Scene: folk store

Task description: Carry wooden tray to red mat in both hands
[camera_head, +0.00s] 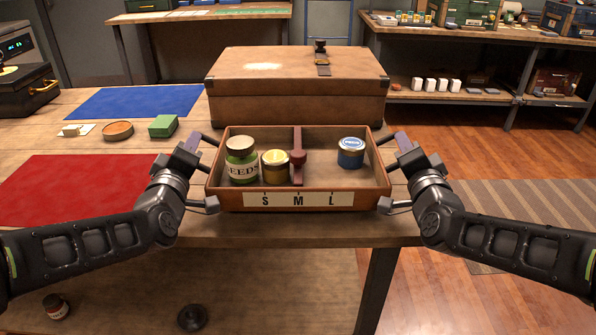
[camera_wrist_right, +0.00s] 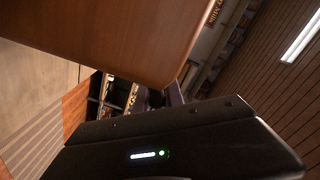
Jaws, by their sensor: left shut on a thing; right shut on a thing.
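The wooden tray (camera_head: 225,198) is in the middle of the head view, level, in front of a large brown case. My left gripper (camera_head: 208,172) is shut on the tray's left side. My right gripper (camera_head: 388,172) is shut on its right side. The tray's brown underside (camera_wrist_right: 120,35) fills the top of the right wrist view. The red mat (camera_head: 70,188) lies on the table at left, partly behind my left arm.
A brown case (camera_head: 296,85) stands right behind the tray. The table's front edge runs below the tray.

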